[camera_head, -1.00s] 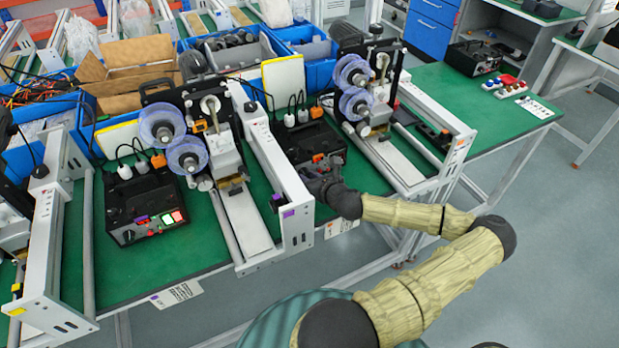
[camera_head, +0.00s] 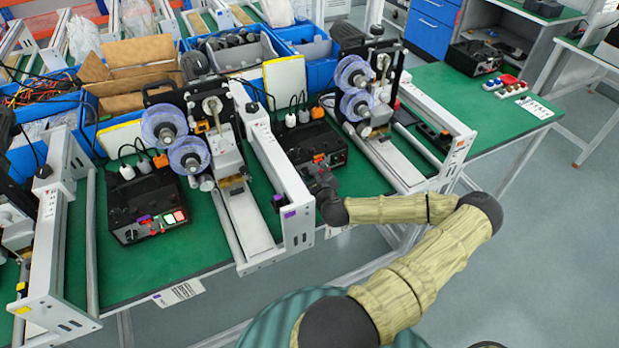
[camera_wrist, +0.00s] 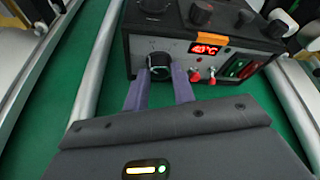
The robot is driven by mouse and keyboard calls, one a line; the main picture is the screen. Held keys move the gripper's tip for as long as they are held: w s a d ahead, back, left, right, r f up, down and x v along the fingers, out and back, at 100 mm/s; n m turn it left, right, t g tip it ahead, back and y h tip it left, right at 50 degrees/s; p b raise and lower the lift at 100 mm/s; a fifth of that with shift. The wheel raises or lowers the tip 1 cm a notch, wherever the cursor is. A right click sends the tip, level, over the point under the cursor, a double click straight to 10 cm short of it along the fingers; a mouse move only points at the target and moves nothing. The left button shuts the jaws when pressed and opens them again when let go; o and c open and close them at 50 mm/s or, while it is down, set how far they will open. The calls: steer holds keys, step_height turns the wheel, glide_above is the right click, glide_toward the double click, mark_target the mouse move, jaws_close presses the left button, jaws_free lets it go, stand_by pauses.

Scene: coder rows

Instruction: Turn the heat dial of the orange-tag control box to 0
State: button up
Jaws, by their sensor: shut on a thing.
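The orange-tag control box (camera_head: 318,143) is black and stands on the green bench between two machines. In the wrist view its front panel shows an orange tag (camera_wrist: 210,40) above a red display (camera_wrist: 208,50) that seems to read about 40 °C. The black heat dial (camera_wrist: 158,64) with a white mark is at the panel's left. My gripper (camera_wrist: 159,72) has its two purple fingers on either side of this dial, shut on it. In the head view my gripper (camera_head: 318,182) is in front of the box and hides part of its front.
Red toggles (camera_wrist: 202,75) and lit green and red switches (camera_wrist: 240,68) sit right of the dial. Grey machine rails flank the box. A purple-tag control box (camera_head: 145,205) stands to the left. Blue bins (camera_head: 232,55) are behind.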

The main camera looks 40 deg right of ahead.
stand_by(0.4)
steer(key=o, duration=1)
steer(key=shift+s, duration=0.1)
steer(key=v, duration=0.7)
steer(key=shift+s+a, duration=0.1)
steer(key=shift+a, duration=0.05)
